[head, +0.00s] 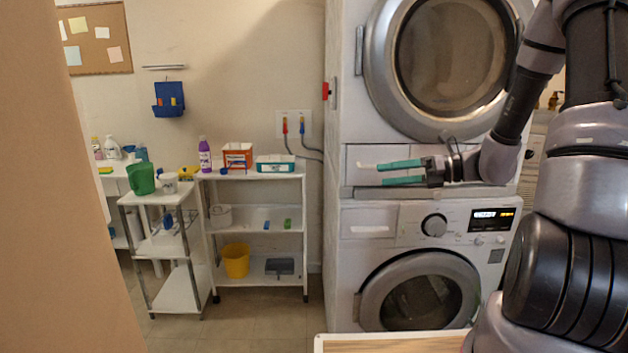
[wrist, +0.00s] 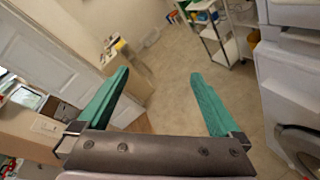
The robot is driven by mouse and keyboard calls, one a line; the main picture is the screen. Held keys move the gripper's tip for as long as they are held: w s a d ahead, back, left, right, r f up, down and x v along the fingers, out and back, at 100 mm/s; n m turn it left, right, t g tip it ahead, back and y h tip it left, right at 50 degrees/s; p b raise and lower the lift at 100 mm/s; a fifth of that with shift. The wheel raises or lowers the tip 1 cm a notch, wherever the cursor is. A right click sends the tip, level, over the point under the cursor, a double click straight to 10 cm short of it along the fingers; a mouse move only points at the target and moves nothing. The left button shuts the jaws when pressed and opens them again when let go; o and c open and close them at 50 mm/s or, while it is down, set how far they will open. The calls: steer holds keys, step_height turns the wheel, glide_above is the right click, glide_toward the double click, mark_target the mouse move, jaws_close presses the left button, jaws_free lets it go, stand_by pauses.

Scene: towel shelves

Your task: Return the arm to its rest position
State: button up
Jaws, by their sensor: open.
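My gripper (head: 392,172) is in the right half of the head view, in front of the stacked washing machines. Its two green fingers point left and stand apart with nothing between them. In the wrist view my gripper (wrist: 160,90) is also open and empty, with bare floor beyond the fingertips. My arm reaches in from the right side of the head view, bent, with the gripper held at about the height of the gap between the two machines. No towel shows in either view.
The upper machine (head: 449,123) and lower machine (head: 372,222) stand close behind the gripper. A white shelf (head: 262,223) and a wheeled cart (head: 160,199) stand left. A wooden surface edge (head: 390,343) lies low in front. A tan panel (head: 60,200) fills the left edge. Floor (wrist: 172,75) is clear.

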steer(key=s+a+r+n+g+h, duration=0.1)
steer(key=s+r+n+g+h, duration=0.15)
steer(key=s+n, duration=0.35)
steer(key=s+r+n+g+h, duration=0.1)
steer(key=s+r+n+h, duration=0.35)
steer(key=n, duration=0.35)
steer(key=s+d+r+n+t+h, duration=0.6)
steer(key=s+d+r+n, duration=0.1)
steer(key=r+n, duration=0.3)
steer(key=shift+s+n, duration=0.2)
steer(key=shift+n, duration=0.6)
steer(key=shift+t, duration=0.25)
